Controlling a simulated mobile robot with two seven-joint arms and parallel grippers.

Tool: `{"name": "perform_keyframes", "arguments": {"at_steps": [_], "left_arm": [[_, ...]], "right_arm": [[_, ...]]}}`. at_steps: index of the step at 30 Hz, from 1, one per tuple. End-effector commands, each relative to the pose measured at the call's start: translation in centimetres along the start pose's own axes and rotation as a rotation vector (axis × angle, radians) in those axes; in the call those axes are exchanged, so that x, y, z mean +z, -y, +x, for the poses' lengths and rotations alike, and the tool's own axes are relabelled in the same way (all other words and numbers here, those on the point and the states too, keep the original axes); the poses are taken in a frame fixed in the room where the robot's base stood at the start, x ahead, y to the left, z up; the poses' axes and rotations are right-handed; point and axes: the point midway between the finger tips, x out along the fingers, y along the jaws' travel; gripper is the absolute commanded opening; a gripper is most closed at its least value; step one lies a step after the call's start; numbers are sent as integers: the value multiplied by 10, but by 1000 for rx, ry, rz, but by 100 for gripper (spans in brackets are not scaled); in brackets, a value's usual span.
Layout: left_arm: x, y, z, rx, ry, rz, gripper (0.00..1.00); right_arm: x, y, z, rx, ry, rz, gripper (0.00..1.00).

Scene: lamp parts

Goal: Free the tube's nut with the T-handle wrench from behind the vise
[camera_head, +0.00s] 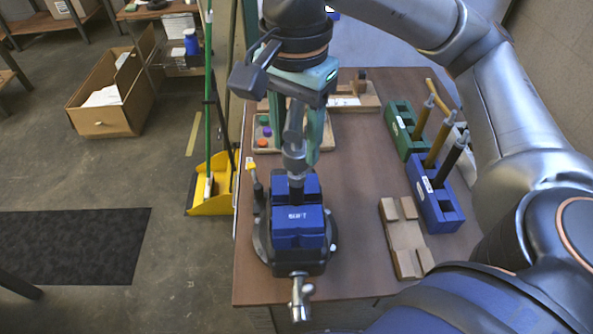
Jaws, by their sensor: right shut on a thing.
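The blue vise (298,228) stands at the table's near left, with its grey handle (300,298) toward me. My right gripper (301,148) is above the vise's far side, pointing down. It is shut on the grey metal T-handle wrench (293,160), which is upright. The wrench's lower end goes down to a dark cylindrical part (296,187) at the far side of the vise jaws. I cannot tell the tube from its nut there, nor whether the wrench is seated on the nut. My left gripper is not in view.
A wooden cradle (403,240) lies right of the vise. A board with coloured pieces (263,132) lies behind the vise.

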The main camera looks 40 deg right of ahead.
Motion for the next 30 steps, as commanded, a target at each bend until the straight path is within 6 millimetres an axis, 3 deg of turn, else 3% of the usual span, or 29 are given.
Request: {"name": "perform_keyframes", "arguments": {"at_steps": [6,14,24,30], "left_arm": [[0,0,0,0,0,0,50],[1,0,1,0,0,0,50],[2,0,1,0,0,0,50],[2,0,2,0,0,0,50]], "right_arm": [[0,0,0,0,0,268,0],[0,0,0,0,0,410,0],[0,1,0,0,0,817,0],[0,1,0,0,0,908,0]]}}
